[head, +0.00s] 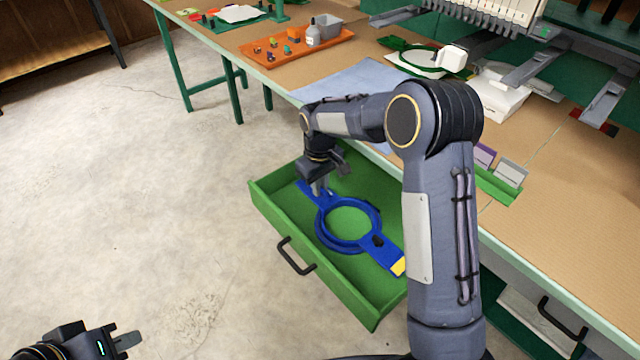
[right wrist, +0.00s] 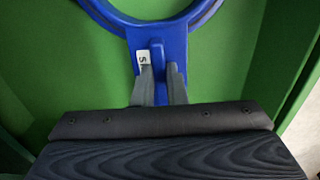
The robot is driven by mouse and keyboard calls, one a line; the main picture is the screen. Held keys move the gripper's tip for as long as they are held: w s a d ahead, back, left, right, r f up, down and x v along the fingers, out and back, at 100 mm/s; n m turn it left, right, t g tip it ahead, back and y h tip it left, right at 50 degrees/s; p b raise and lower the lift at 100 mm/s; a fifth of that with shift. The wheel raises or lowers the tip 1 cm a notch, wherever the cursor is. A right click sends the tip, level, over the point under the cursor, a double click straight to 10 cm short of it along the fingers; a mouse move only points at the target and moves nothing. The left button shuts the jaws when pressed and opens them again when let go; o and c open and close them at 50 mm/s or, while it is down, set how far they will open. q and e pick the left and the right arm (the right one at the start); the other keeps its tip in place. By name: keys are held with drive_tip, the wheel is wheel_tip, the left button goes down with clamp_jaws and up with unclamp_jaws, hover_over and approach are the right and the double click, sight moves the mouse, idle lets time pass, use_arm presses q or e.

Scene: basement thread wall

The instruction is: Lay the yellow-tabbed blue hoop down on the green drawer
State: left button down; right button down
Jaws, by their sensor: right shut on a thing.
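The blue hoop (head: 328,232) is over the open green drawer (head: 320,284), within its walls. Its yellow tab (head: 398,266) points to the near right, close to the drawer's right side. My right gripper (head: 318,190) is shut on the hoop's other tab, at the far left end. In the right wrist view the fingers (right wrist: 160,85) clasp a raised blue rib beside a small white label. I cannot tell whether the hoop touches the drawer floor. My left gripper (head: 128,340) is low at the bottom left, away from the drawer; its jaw opening is unclear.
The workbench (head: 540,195) runs behind the drawer. On it are an orange tray (head: 295,48), a blue cloth (head: 350,82), another hoop (head: 425,60) and an embroidery machine (head: 490,15). My right arm hides part of the drawer's right side. The floor at left is clear.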

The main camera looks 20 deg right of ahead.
drive_tip(key=c, duration=1.4)
unclamp_jaws()
wheel_tip(320, 180, up, 8)
drive_tip(key=shift+f+p, duration=0.25)
drive_tip(key=shift+p, duration=0.55)
drive_tip(key=shift+s+d+r, duration=0.15)
drive_tip(key=shift+s+r, duration=0.05)
drive_tip(key=shift+r, duration=0.2)
drive_tip(key=s+d+r+m+t+y, duration=0.1)
drive_tip(key=s+d+r+m+y, duration=0.1)
drive_tip(key=s+r, duration=0.45)
drive_tip(key=s+d+r+m+t+y, duration=0.1)
drive_tip(key=s+d+r+t, duration=0.15)
drive_tip(key=s, duration=0.75)
drive_tip(key=s+a+f+m+t, duration=0.2)
drive_tip(key=s+a+m, duration=0.1)
drive_tip(key=s, duration=1.2)
drive_tip(key=shift+y, duration=0.4)
wheel_tip(320, 180, up, 15)
drive_tip(key=p, duration=1.5)
drive_tip(key=shift+w+d+r, duration=0.1)
drive_tip(key=shift+r, duration=0.05)
